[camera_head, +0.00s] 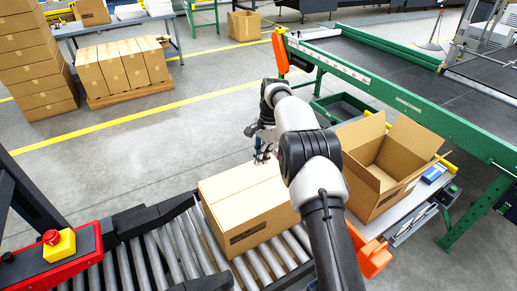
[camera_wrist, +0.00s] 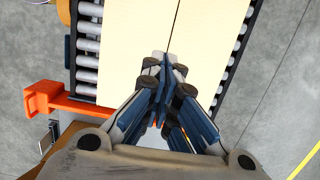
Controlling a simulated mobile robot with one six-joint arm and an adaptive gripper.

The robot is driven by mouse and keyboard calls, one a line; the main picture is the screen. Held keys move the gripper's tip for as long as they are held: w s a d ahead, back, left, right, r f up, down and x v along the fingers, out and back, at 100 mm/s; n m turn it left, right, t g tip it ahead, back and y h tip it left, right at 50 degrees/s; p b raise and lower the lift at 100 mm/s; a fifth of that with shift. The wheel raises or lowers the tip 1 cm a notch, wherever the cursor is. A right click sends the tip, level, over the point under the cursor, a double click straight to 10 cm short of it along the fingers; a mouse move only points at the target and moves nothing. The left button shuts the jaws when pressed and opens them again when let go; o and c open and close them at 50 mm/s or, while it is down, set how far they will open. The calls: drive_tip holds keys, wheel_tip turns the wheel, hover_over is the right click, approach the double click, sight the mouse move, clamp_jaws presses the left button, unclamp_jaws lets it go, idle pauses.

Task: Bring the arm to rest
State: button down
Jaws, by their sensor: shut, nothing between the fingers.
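My gripper (camera_wrist: 165,75) is shut and empty in the wrist view, its blue-grey fingers together in front of a closed carton (camera_wrist: 205,35). In the head view my gripper (camera_head: 262,152) hangs at the end of my bent arm, near the far edge of the same closed carton (camera_head: 243,205). That carton lies on the roller conveyor (camera_head: 165,255). I cannot tell the exact height of the fingers above it. My forearm hides part of the carton's right side in the head view.
An open empty carton (camera_head: 385,165) stands on a bench right of my arm. A green-framed belt machine (camera_head: 400,100) runs along the right. An orange bracket (camera_head: 370,252) sits beside the conveyor. Stacked cartons (camera_head: 120,68) stand on a pallet at the back left. Open floor (camera_head: 130,160) lies left.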

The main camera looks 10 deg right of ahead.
drive_tip(key=s+d+r+n+t, duration=0.1)
drive_tip(key=s+r+n, duration=0.2)
drive_tip(key=s+r, duration=0.65)
drive_tip(key=s+d+r+n+t, duration=0.1)
drive_tip(key=s+r+n+t, duration=0.15)
drive_tip(key=s+r, duration=0.7)
drive_tip(key=s+d+n+t+h, duration=0.1)
drive_tip(key=s+n, duration=0.7)
drive_tip(key=s, duration=1.6)
drive_tip(key=shift+s+d+t+h, duration=0.35)
drive_tip(key=shift+d+t+h, duration=0.05)
drive_tip(key=shift+d+t, duration=0.15)
